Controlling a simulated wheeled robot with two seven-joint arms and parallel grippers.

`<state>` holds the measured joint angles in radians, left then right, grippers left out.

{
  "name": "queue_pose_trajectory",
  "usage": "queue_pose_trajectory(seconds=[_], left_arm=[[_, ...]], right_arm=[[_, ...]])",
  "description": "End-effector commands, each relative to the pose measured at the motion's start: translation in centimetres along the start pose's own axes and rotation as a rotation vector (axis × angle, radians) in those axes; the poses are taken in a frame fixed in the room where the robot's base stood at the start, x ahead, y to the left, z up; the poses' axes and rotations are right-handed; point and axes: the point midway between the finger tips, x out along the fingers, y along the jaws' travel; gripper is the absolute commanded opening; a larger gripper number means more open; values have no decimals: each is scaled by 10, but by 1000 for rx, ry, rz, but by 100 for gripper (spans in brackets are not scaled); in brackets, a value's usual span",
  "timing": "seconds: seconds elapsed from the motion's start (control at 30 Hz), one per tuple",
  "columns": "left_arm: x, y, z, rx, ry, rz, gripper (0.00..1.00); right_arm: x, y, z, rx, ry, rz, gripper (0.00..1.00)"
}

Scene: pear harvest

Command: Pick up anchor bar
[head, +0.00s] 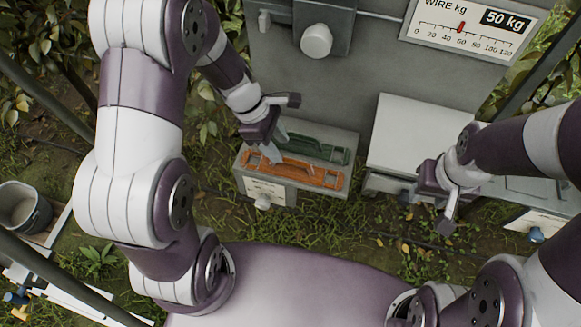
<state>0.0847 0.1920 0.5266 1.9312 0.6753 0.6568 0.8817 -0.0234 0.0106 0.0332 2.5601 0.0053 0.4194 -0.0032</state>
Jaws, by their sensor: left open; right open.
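An orange bar (300,172) and a dark green bar (318,148) lie side by side on a grey box (266,189) with a label and a round knob on its front. I cannot tell from the picture which one is the anchor bar. My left gripper (285,130) is open and empty at the left end of the bars. One finger overlaps the orange bar's left end in the picture; contact cannot be told. My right gripper (424,209) is open and empty, well to the right of the bars.
A grey panel (375,70) stands behind, with a white knob (316,40) and a wire gauge (470,27) marked 50 kg. A white-topped box (420,135) stands right of the bars, near my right gripper. A grey bucket (22,210) stands at the left. Grass lies in front.

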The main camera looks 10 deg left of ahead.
Motion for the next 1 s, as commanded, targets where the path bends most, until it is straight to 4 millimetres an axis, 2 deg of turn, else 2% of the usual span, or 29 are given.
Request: queue_pose_trajectory(seconds=[0.03, 0.23, 0.43, 0.53, 0.73, 0.87, 0.9, 1.0], left_arm=[[12, -1, 0, 2, 0, -4, 46], [36, 1, 0, 3, 1, -2, 46], [73, 7, -2, 3, 1, -3, 46], [81, 8, -1, 5, 2, 0, 46], [82, 8, -2, 5, 2, 1, 46], [81, 8, -2, 5, 2, 1, 3], [81, 8, -2, 5, 2, 1, 0], [81, 8, -2, 5, 2, 1, 0]], right_arm=[[2, 0, 0, 0, 0, 0, 43], [2, 0, 0, 0, 0, 0, 43], [2, 0, 0, 0, 0, 0, 43], [3, 0, 0, 0, 0, 0, 43], [3, 0, 0, 0, 0, 0, 43], [3, 0, 0, 0, 0, 0, 43], [3, 0, 0, 0, 0, 0, 43], [3, 0, 0, 0, 0, 0, 43]])
